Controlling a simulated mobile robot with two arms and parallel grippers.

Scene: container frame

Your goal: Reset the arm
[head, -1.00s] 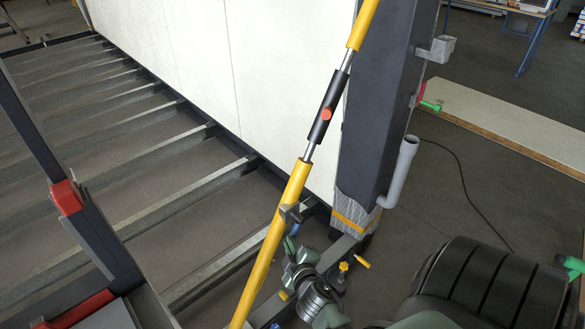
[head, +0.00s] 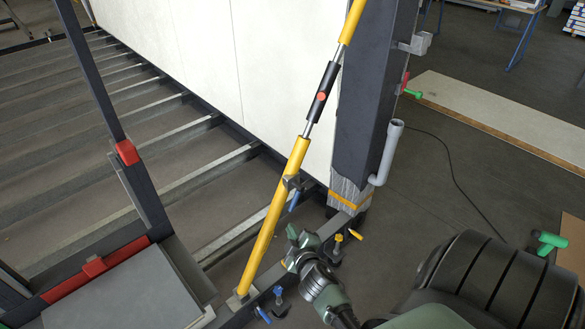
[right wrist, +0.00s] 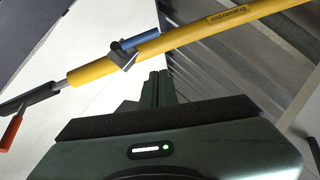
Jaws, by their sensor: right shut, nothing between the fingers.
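My right gripper (head: 294,240) is low in the middle of the head view, just right of the yellow brace pole. Its fingers also show in the right wrist view (right wrist: 159,86), close together and with nothing between them. The yellow brace pole (head: 276,207) leans from the frame's bottom rail up past the top of the head view. It has a black sleeve with a red button. In the right wrist view the pole (right wrist: 190,38) crosses beyond the fingertips; I cannot tell the exact gap. My left gripper is not in view.
A dark corner post (head: 368,110) stands right of the pole, with a grey pipe (head: 389,153) on it. White wall panels (head: 270,60) are behind. Floor joists (head: 190,183) fill the left. A grey box (head: 125,290) is at lower left. Open floor lies at right.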

